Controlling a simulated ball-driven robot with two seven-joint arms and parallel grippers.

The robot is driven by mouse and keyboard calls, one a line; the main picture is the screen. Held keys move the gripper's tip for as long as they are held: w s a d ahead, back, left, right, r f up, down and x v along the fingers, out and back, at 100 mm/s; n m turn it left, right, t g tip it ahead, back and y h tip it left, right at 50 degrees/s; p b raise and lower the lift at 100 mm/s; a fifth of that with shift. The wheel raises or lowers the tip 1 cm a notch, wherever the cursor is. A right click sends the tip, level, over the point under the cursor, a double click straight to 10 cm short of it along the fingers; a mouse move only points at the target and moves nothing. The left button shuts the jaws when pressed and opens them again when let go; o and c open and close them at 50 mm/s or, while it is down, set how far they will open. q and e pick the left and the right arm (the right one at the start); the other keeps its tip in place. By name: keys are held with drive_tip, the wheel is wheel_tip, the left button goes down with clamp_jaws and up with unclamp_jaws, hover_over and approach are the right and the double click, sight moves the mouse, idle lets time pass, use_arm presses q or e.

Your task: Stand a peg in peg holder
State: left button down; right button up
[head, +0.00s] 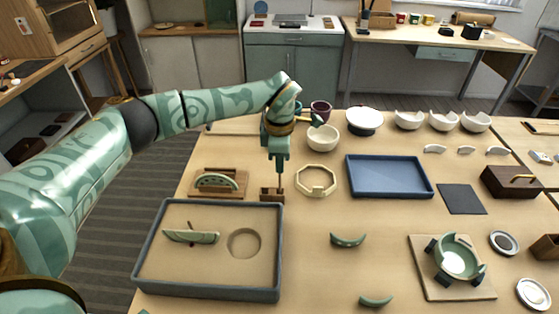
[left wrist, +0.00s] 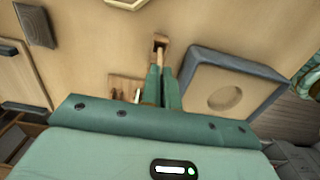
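My left gripper (head: 279,172) points straight down over the small brown peg holder (head: 271,194), which stands just behind the sand tray. In the left wrist view, the two green fingers (left wrist: 161,88) are close together with a thin tan wooden peg (left wrist: 161,64) between them. The peg reaches from the fingers toward the peg holder (left wrist: 160,38), where a dark opening shows. Whether its tip is inside the opening or just above it I cannot tell. In the head view the fingers hide most of the peg. My right gripper is in neither view.
The grey-rimmed sand tray (head: 140,262) lies in front, holding a green shard. A wooden rack (head: 235,193) stands left of the holder, an octagonal ring (head: 301,187) right. A blue tray (head: 390,196), bowl (head: 323,146) and clamped bowl (head: 458,262) are further right. Bare table lies between.

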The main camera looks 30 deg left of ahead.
use_arm(q)
drive_tip(key=shift+f, duration=0.4)
idle(0.3)
drive_tip(key=shift+f+b, duration=0.55)
drive_tip(key=shift+f, duration=1.05)
drive_tip(key=shift+f, duration=0.2)
idle(1.1)
drive_tip(key=c, duration=1.1)
unclamp_jaws()
drive_tip(key=shift+r, duration=0.1)
drive_tip(key=shift+r+p, duration=2.4)
drive_tip(key=shift+r, duration=0.55)
